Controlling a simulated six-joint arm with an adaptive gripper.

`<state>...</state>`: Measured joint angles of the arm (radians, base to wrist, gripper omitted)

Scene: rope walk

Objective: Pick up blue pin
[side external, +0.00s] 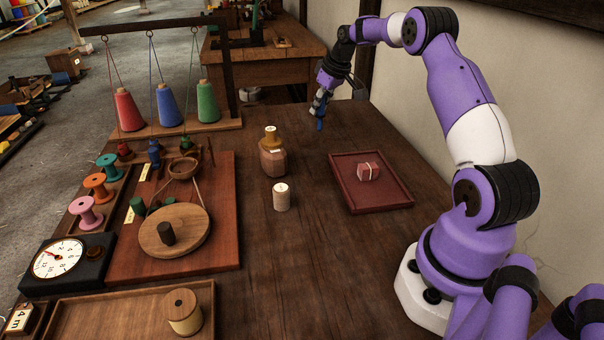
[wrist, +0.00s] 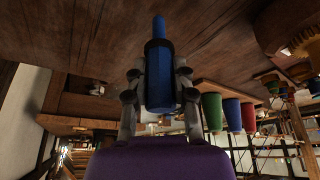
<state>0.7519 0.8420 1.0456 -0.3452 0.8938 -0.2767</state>
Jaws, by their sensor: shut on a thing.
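In the side view the pin (side external: 319,125) shows small and blue below my gripper (side external: 321,103), above the far right part of the table. The gripper is shut on the pin and holds it off the tabletop. Part of the pin is hidden by the fingers.
Hanging cones (side external: 168,105) are at the left. The table's far right is clear.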

